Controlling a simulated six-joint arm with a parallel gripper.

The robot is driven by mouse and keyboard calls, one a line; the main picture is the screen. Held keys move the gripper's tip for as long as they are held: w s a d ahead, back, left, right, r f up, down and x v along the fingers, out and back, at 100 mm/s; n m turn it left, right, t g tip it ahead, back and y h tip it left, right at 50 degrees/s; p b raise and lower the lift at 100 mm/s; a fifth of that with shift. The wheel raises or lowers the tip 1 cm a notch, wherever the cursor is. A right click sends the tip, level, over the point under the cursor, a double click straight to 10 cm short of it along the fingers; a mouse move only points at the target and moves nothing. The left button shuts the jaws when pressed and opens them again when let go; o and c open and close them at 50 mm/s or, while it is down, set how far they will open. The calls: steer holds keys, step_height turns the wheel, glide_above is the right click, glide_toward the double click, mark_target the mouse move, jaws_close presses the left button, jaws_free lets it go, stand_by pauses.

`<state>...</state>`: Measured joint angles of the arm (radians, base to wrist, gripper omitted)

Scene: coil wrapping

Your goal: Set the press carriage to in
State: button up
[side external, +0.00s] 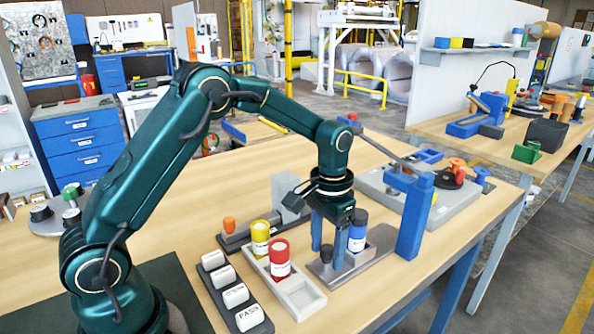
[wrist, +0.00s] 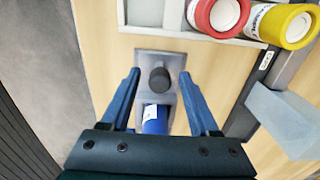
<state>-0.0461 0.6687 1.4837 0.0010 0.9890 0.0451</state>
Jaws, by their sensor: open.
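The press has a blue upright frame (side external: 413,215) on the right of the bench. A grey metal base (side external: 372,250) runs out from its foot, with a short black knob (side external: 326,253) at its near left end. A blue canister with a dark top (side external: 358,232) stands upright on it between knob and frame. The wrist view shows the knob (wrist: 160,78) and the blue canister (wrist: 155,118) in line. My gripper (side external: 328,243) points down over the knob end. Its fingers (wrist: 160,74) are spread on either side of the knob, with visible gaps.
A pale tray (side external: 300,296) beside the base holds red (side external: 279,258) and yellow (side external: 261,238) canisters. A row of labelled blocks (side external: 235,295) lies left of it. An orange-knobbed slide (side external: 229,225) stands behind. A grey platform (side external: 425,195) with tools is at the back right.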

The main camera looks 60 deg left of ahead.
jaws_close()
stand_by(1.4)
